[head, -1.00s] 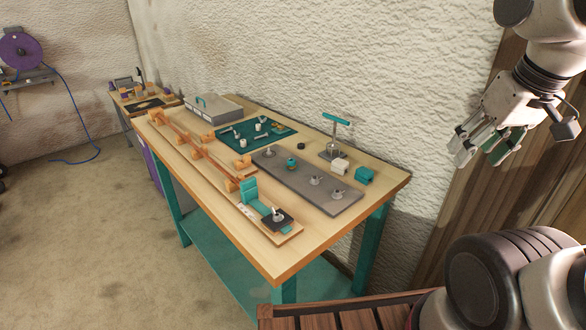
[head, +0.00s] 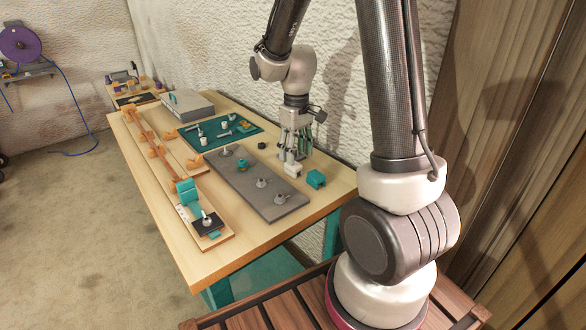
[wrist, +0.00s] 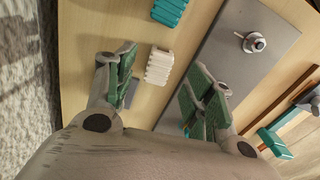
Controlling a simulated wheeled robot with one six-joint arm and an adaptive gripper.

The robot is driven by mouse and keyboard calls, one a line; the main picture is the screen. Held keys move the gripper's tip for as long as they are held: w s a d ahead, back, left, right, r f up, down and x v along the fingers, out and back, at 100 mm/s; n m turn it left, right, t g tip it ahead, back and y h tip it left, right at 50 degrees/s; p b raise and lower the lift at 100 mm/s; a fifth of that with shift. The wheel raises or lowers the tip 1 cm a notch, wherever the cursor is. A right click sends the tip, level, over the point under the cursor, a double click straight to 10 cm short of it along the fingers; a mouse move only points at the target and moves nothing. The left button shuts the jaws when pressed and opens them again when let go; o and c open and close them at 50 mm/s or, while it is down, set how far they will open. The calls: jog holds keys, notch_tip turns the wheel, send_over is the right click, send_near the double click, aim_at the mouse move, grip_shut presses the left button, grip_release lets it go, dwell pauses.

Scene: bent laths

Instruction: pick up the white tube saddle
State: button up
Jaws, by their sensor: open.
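The white tube saddle (head: 292,169) is a small ribbed block on the table's wall side, beside the grey plate. It also shows in the wrist view (wrist: 159,66), upper middle. My gripper (head: 291,153) points down just above and behind it. In the wrist view my gripper (wrist: 163,82) is open with green-padded fingers apart. The saddle shows ahead of the gap between the fingertips, and nothing is held. I cannot tell the exact height gap. A similar teal saddle (head: 316,179) lies to its right, and shows at the top of the wrist view (wrist: 168,10).
The grey plate (head: 235,178) with several upright fittings lies left of the saddle. A green mat (head: 212,138) with small parts and a grey case (head: 186,107) lie farther back. A long lath fixture (head: 165,165) runs along the left. The textured wall stands close behind my gripper.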

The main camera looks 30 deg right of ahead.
aim_at(296, 165)
notch_tip(296, 165, down, 6)
jog(key=shift+r, duration=0.15)
jog(key=shift+s, duration=0.1)
jog(key=c, duration=0.9)
